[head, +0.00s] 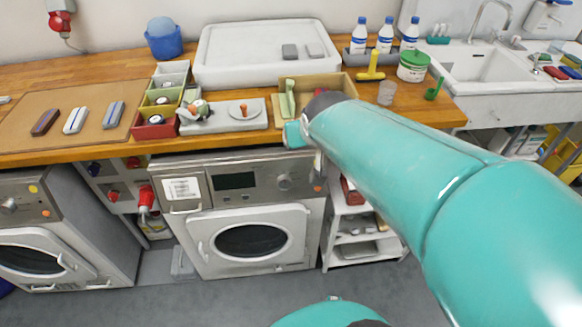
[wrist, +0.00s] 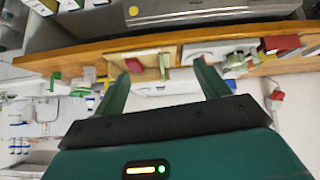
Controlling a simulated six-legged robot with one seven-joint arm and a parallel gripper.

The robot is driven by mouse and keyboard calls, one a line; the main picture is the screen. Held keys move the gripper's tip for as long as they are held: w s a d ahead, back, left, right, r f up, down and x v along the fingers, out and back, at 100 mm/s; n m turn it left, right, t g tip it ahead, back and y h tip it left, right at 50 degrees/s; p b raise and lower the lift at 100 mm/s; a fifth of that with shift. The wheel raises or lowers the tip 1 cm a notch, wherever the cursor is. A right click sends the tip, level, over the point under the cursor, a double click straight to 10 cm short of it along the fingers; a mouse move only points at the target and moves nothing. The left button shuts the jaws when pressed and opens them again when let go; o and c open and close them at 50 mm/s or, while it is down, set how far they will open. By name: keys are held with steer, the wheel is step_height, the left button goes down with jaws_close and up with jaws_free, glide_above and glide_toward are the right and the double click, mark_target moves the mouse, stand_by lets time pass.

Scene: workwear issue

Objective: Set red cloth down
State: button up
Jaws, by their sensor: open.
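A small red piece (wrist: 134,66), which looks like the red cloth, lies in a shallow wooden tray (wrist: 115,58) in the wrist view. A green item (wrist: 164,64) is beside it in the tray. My gripper (wrist: 161,70) is open, its two fingers wide apart with nothing held between them. The left fingertip appears close to the red piece; I cannot tell whether they touch. In the head view the wooden tray (head: 329,81) stands on the counter, partly behind my arm, with the green item (head: 288,98) showing. The red piece is hidden there.
Left of the tray are a grey board (head: 228,121) with small parts and a stepped row of bins, red bin (head: 153,130) in front. A cork mat (head: 90,93) holds several oblong items. A yellow-handled tool (head: 371,70) and a green-lidded tub (head: 413,68) stand right.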

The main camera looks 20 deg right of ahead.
steer(key=s+a+g+y, duration=0.1)
steer(key=s+a, duration=0.2)
steer(key=s, duration=0.3)
steer(key=s+a+r+n+g+y, duration=0.1)
steer(key=s+a, duration=0.3)
steer(key=s, duration=0.3)
steer(key=shift+s+a+n+g, duration=0.15)
steer(key=shift+a+n+g, duration=0.1)
steer(key=shift+n+g, duration=0.05)
